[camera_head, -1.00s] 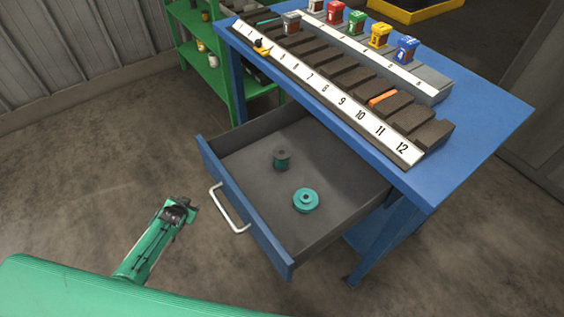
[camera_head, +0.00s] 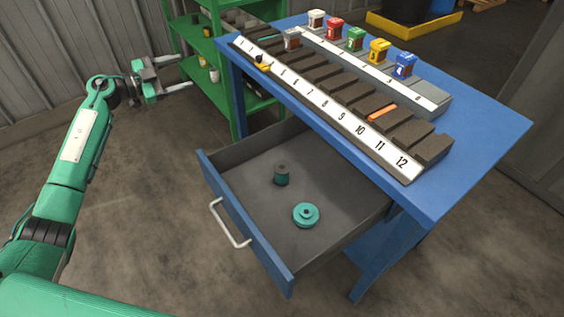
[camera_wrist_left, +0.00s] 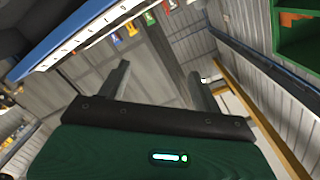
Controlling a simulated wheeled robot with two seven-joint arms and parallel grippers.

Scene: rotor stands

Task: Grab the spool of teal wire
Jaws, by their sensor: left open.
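A small spool (camera_head: 281,175) with a dark top and teal winding stands upright in the open drawer (camera_head: 345,246). A wider teal flanged piece (camera_head: 306,216) with a raised hub lies nearer the front of the drawer, apart from the spool. My left gripper (camera_head: 186,74) is open and empty, raised left of the bench and well away from the drawer. Its spread fingers also show in the left wrist view (camera_wrist_left: 160,72), with nothing between them. My right gripper is not in view.
The drawer has a pale handle (camera_head: 229,226) and sticks out below the blue bench (camera_head: 465,165). A numbered rack (camera_head: 335,115) with several coloured blocks stands on the bench. A green shelf (camera_head: 200,45) stands close behind my left gripper. The floor left of the drawer is clear.

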